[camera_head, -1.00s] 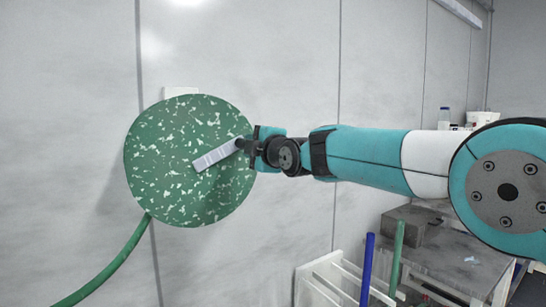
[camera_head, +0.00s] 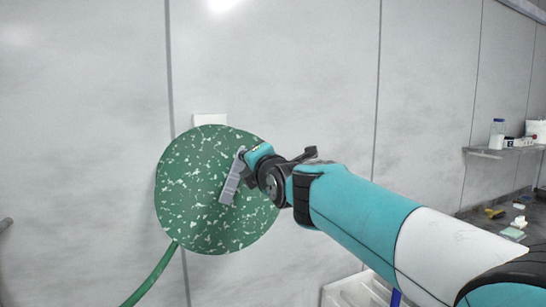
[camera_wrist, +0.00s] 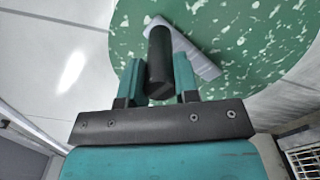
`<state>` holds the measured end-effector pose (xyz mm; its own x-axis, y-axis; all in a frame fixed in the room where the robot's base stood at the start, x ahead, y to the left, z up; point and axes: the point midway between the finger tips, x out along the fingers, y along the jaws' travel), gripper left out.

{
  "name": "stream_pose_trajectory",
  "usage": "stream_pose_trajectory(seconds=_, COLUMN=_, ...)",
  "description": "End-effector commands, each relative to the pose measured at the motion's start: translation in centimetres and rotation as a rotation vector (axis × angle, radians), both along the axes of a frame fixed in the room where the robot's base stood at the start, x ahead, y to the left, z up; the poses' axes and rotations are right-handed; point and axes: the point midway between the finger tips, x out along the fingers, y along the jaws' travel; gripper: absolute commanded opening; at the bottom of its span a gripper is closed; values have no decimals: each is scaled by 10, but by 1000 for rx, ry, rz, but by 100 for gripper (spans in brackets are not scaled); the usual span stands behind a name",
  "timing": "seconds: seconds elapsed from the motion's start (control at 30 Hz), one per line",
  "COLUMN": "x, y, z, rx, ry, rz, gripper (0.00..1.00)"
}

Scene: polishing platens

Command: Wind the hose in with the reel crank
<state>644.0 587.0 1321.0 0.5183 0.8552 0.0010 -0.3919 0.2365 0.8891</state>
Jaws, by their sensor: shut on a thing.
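The hose reel (camera_head: 190,205) is a green disc with white flecks, mounted on the wall left of centre in the head view. Its flat grey crank arm (camera_head: 230,190) runs from near the disc's middle up and slightly right. My gripper (camera_head: 256,158) is at the crank's upper end, in front of the disc. In the wrist view, its teal fingers (camera_wrist: 159,78) are shut on the black crank handle (camera_wrist: 160,48), one on each side. The handle is mostly hidden in the head view. A green hose (camera_head: 152,276) hangs from the reel's lower left.
The pale panelled wall (camera_head: 290,60) is close behind the reel. A white rack (camera_head: 345,292) stands at the bottom, partly behind my arm. A shelf (camera_head: 500,153) with small containers is at the far right. The space left of the reel is mostly clear.

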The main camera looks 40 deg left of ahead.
Motion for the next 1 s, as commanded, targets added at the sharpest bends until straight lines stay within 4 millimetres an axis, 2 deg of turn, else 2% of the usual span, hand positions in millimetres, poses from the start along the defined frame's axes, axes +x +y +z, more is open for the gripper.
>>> stream_pose_trajectory(seconds=0.03, x=-5, y=3, z=5, rx=7, ry=-1, rz=7, gripper=0)
stream_pose_trajectory(seconds=0.2, x=-9, y=7, z=4, rx=7, ry=1, rz=12, gripper=0)
stream_pose_trajectory(seconds=0.57, x=-10, y=8, z=3, rx=6, ry=2, rz=14, gripper=0)
stream_pose_trajectory(seconds=0.6, x=-11, y=8, z=3, rx=5, ry=3, rz=14, gripper=32)
stream_pose_trajectory(seconds=0.7, x=-10, y=8, z=2, rx=4, ry=3, rz=13, gripper=55)
stream_pose_trajectory(seconds=1.0, x=-8, y=6, z=1, rx=3, ry=3, rz=9, gripper=55)
